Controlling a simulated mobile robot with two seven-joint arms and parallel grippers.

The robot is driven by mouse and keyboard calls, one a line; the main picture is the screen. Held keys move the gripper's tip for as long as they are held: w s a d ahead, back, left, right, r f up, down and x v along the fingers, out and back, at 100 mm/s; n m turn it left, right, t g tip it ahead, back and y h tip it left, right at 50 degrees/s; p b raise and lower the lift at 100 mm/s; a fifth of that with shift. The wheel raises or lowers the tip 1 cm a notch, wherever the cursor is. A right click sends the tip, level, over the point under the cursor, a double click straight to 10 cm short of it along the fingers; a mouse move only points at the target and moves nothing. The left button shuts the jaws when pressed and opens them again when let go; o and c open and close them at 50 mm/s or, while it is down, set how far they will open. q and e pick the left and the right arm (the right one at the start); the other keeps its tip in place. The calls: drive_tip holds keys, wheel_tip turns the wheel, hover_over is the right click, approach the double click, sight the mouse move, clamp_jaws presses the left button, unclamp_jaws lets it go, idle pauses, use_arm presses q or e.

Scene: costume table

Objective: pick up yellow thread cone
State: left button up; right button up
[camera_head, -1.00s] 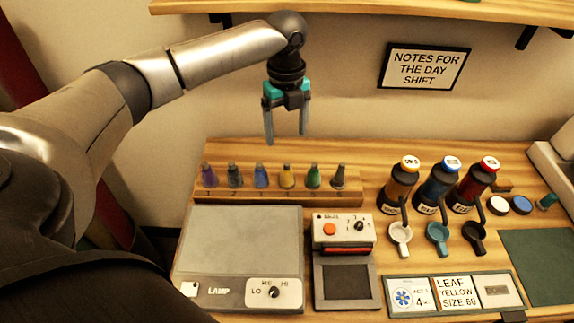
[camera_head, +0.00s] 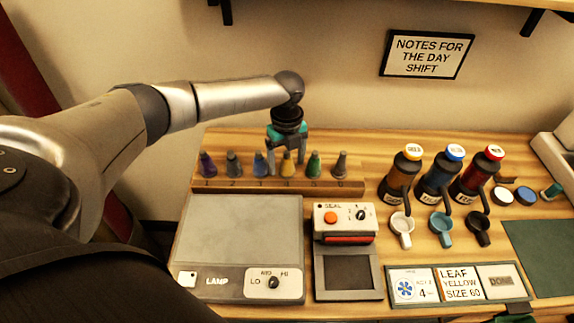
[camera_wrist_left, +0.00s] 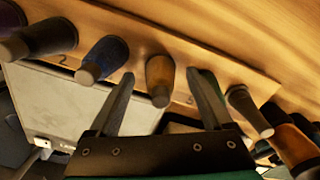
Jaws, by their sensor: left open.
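The yellow thread cone (camera_head: 287,165) stands upright in the rack (camera_head: 330,187), with a blue cone to its left and a green cone to its right. My left gripper (camera_head: 286,168) points down over it, open, with one finger on each side. In the left wrist view the yellow cone (camera_wrist_left: 160,78) shows between the two separated fingers (camera_wrist_left: 160,74). A gap shows on both sides, so I see no contact. My right gripper is not in view.
The blue cone (camera_head: 260,164) and green cone (camera_head: 313,164) stand close beside the fingers. A lamp panel (camera_head: 240,240) and a seal device (camera_head: 345,222) lie in front of the rack. The wall is close behind.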

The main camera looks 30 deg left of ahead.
use_arm(q)
drive_tip(key=shift+f, duration=0.1)
clamp_jaws()
idle(0.7)
